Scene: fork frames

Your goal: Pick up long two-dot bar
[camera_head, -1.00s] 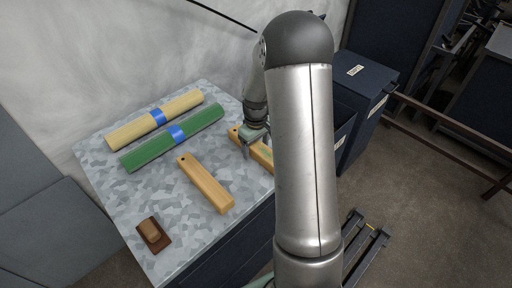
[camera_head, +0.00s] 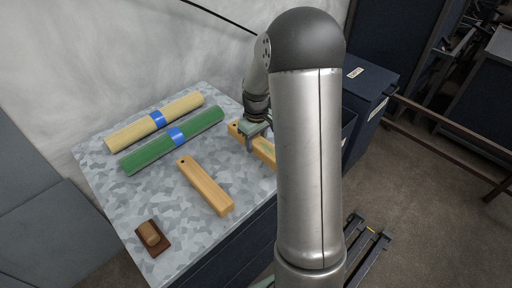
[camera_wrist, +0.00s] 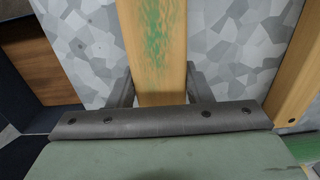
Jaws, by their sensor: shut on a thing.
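A wooden bar with a green smear (camera_head: 265,148) lies along the right side of the speckled table top (camera_head: 128,188), partly hidden behind my arm. A dark dot shows at its far end; its near end is hidden. My gripper (camera_head: 257,134) is shut across this bar. In the wrist view the smeared bar (camera_wrist: 158,45) passes between the two fingers of my gripper (camera_wrist: 158,88). I cannot tell whether it touches the table. A second wooden bar (camera_head: 206,187), with one dark dot visible at its far end, lies apart to the left.
A green roll (camera_head: 150,153) and a cream roll (camera_head: 130,134), with blue bands, lie at the back left. A small brown block on a dark base (camera_head: 152,235) sits near the front. Dark blue cabinets (camera_head: 368,100) stand at the right. The front middle of the table is clear.

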